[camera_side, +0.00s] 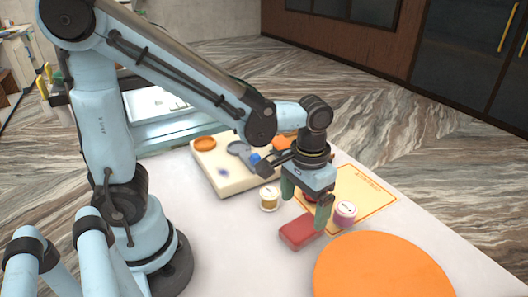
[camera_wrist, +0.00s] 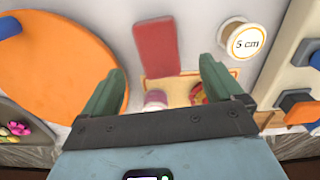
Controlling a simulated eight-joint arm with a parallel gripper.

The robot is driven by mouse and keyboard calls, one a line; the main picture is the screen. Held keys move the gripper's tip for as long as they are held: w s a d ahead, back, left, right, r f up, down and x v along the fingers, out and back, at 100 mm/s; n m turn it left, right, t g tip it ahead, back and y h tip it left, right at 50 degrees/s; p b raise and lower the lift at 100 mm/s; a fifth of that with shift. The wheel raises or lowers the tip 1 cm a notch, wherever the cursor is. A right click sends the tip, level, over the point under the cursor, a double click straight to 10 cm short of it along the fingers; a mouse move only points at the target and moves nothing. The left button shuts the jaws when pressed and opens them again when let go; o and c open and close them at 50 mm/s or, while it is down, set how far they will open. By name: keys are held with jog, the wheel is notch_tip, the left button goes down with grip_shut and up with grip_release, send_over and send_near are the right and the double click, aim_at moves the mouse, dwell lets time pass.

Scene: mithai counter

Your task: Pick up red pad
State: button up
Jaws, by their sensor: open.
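The red pad (camera_side: 302,229) is a flat red block lying on the white counter, just left of the orange round board in the side view. In the wrist view the red pad (camera_wrist: 157,48) lies at the top middle, beyond the fingertips and between their lines. My gripper (camera_side: 307,205) points down with its green fingers apart, above the counter close to the pad. In the wrist view my gripper (camera_wrist: 160,82) is open, with nothing between its fingers. I cannot tell the exact height of the fingertips above the pad.
A large orange round board (camera_side: 383,268) lies close on the right. A pink-sided jar (camera_side: 345,213) and a yellowish spool (camera_side: 268,199) stand near the pad. A yellow mat (camera_side: 365,190) lies behind. A cream tray (camera_side: 222,182) holds several small items. Counter left of the pad is clear.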

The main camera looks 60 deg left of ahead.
aim_at(302, 226)
jog(key=shift+w+d+f, duration=0.1)
jog(key=shift+f, duration=3)
jog(key=c, duration=1.1)
jog(key=shift+c, duration=0.2)
jog(key=shift+r, duration=0.15)
jog(key=shift+r, duration=0.45)
jog(key=r, duration=0.3)
jog(key=shift+s+d+r, duration=0.25)
jog(key=shift+s+d, duration=0.1)
jog(key=s+d+r, duration=0.6)
jog(key=s+d, duration=0.1)
jog(key=shift+s+d+r, duration=0.15)
jog(key=shift+s+d, duration=0.05)
jog(key=shift+d, duration=0.15)
